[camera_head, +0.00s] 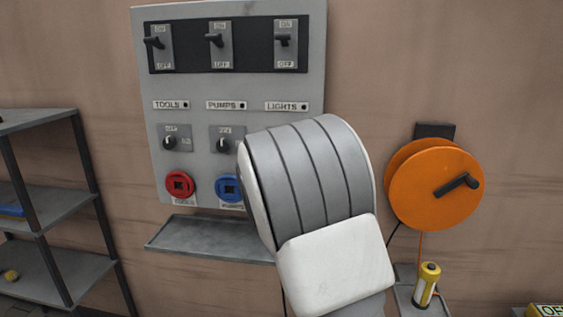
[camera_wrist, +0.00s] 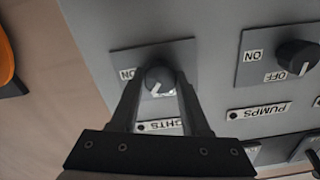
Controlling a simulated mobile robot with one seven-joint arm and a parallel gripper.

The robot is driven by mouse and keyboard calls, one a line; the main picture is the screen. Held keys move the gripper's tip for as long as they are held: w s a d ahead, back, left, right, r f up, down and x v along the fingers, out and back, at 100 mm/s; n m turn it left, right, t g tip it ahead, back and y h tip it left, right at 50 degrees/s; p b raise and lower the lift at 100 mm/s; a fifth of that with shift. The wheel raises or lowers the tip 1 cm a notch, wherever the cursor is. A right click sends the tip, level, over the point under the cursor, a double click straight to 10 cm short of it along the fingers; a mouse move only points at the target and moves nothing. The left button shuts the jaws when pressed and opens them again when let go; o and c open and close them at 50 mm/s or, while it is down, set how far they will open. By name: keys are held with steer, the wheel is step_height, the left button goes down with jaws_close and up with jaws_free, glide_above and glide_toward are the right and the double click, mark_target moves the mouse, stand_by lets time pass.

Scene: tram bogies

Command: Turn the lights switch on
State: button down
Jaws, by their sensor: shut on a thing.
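The grey control panel (camera_head: 236,90) hangs on the wall. Its LIGHTS label (camera_head: 287,106) has a small dark lamp beside it. In the wrist view the picture is turned over. The black round LIGHTS knob (camera_wrist: 158,75), with a white pointer mark, sits on a grey plate (camera_wrist: 178,52). My gripper (camera_wrist: 158,84) is shut on the LIGHTS knob, one finger on each side. In the head view my arm hides this knob and my gripper.
The PUMPS knob (camera_head: 223,145) and TOOLS knob (camera_head: 170,143) are to the left. Lever switches (camera_head: 283,40) line the panel's top. Red (camera_head: 180,185) and blue (camera_head: 228,187) sockets and a tray (camera_head: 205,240) lie below. An orange reel (camera_head: 436,190) hangs at right.

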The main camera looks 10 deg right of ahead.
steer(key=shift+f+m+b, duration=0.1)
steer(key=shift+m+b, duration=3.9)
steer(key=shift+m, duration=1.2)
steer(key=shift+c, duration=1.9)
jaws_free()
steer(key=shift+s, duration=0.1)
steer(key=p+v, duration=0.1)
steer(key=v, duration=1.6)
steer(key=shift+s, duration=0.15)
